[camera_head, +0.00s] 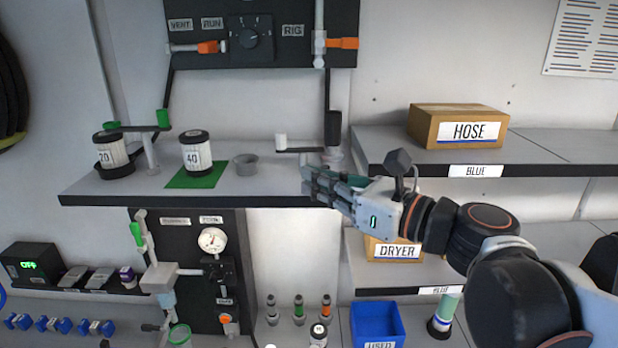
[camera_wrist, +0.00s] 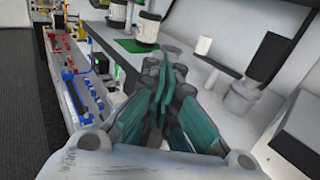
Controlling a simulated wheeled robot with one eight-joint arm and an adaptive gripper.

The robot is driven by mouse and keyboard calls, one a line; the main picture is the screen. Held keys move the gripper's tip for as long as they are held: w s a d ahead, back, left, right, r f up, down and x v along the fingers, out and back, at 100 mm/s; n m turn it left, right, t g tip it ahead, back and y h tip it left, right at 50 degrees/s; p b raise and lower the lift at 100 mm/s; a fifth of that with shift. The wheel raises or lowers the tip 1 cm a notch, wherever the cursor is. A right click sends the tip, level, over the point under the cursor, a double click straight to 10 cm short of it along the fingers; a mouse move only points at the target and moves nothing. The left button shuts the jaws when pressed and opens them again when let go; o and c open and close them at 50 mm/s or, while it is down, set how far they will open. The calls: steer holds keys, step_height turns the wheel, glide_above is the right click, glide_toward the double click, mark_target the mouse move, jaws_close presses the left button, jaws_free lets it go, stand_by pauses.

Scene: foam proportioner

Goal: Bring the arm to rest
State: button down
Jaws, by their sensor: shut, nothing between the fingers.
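My gripper (camera_head: 310,180) is at the front edge of the upper left shelf (camera_head: 222,183), at the shelf's right end in the head view. My arm reaches in from the lower right. In the wrist view the teal fingers of my gripper (camera_wrist: 166,62) are drawn together with nothing between them. I cannot tell whether the gripper touches the shelf edge.
On the shelf stand a canister marked 20 (camera_head: 113,156), a canister marked 40 (camera_head: 197,153) on a green mat (camera_head: 200,180), and a grey cup (camera_head: 245,165). A HOSE box (camera_head: 458,127), a DRYER box (camera_head: 391,249) and a blue USED bin (camera_head: 377,325) are nearby.

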steer(key=s+d+f+n+g+h+b, duration=0.1)
steer(key=s+f+n+g+h+b, duration=0.15)
steer(key=f+n+b, duration=0.75)
steer(key=s+d+f+n+g+h+b, duration=0.1)
steer(key=s+d+f+n+h+b, duration=0.2)
steer(key=f, duration=1.3)
steer(key=s+d+f+n+h+b, duration=0.2)
steer(key=d+f+n+b, duration=0.2)
steer(key=f, duration=0.3)
steer(key=s+d+f+n+h+b, duration=0.2)
steer(key=d+f+n+h+b, duration=0.1)
steer(key=f+b, duration=0.3)
steer(key=s+d+f+n+h+b, duration=0.2)
steer(key=d+f+n+h+b, duration=0.1)
steer(key=f, duration=0.6)
steer(key=shift+s+d+n+g+b, duration=0.15)
steer(key=shift+d+n+g+b, duration=0.3)
steer(key=shift+d+n+b, duration=0.6)
steer(key=c, duration=2)
jaws_free()
steer(key=shift+d+f+n, duration=0.1)
steer(key=shift+f+n, duration=0.1)
steer(key=shift+n, duration=0.15)
steer(key=o, duration=0.4)
steer(key=shift+s+d, duration=0.1)
